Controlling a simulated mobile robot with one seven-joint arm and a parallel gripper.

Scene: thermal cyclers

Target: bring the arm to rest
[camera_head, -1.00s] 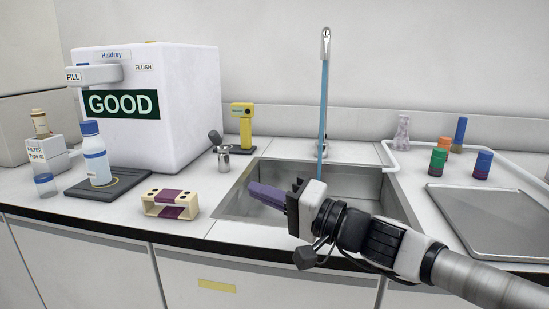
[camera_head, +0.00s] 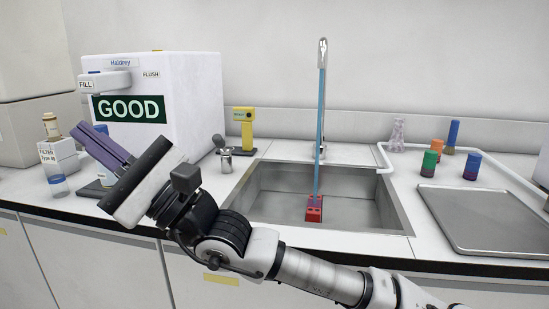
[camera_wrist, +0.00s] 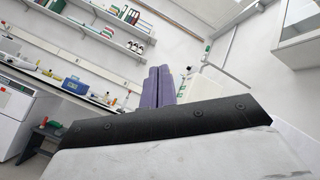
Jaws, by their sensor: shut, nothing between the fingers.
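My gripper (camera_head: 92,137) is at the left in the head view, raised above the counter's front edge. Its purple fingers are together with nothing between them and point up and left. They cover part of the white bottle and the lower left of the machine. In the wrist view the shut fingers (camera_wrist: 158,86) stand in the middle, pointing up toward the wall shelves. My arm reaches across the front of the counter from the lower right.
The white Haldrey machine (camera_head: 190,105) showing GOOD stands just behind my gripper. A sink (camera_head: 260,195) holds a red block (camera_head: 314,208) under a blue stream. A metal tray (camera_head: 490,220) lies right.

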